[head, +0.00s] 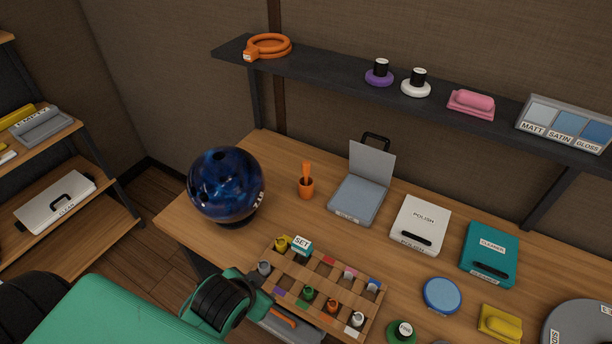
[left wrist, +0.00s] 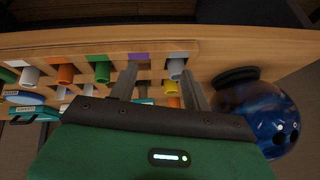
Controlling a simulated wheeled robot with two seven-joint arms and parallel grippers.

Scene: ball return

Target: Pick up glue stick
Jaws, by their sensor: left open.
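A wooden rack (head: 315,273) on the bench holds several small capped tubes; none has a readable glue stick label, so I cannot tell which one it is. A grey tube (head: 264,268) stands at the rack's near left end, with a yellow one (head: 281,244) behind it. Green (head: 309,293), orange (head: 332,306) and white (head: 355,320) ones stand along the near side. My left gripper (left wrist: 158,70) is open and empty at the rack's near left end. In the left wrist view, the grey tube (left wrist: 176,67) shows beside the right-hand finger. My right gripper is out of view.
A dark blue bowling ball (head: 226,185) stands left of the rack. A dark shelf (head: 330,72) runs above the bench.

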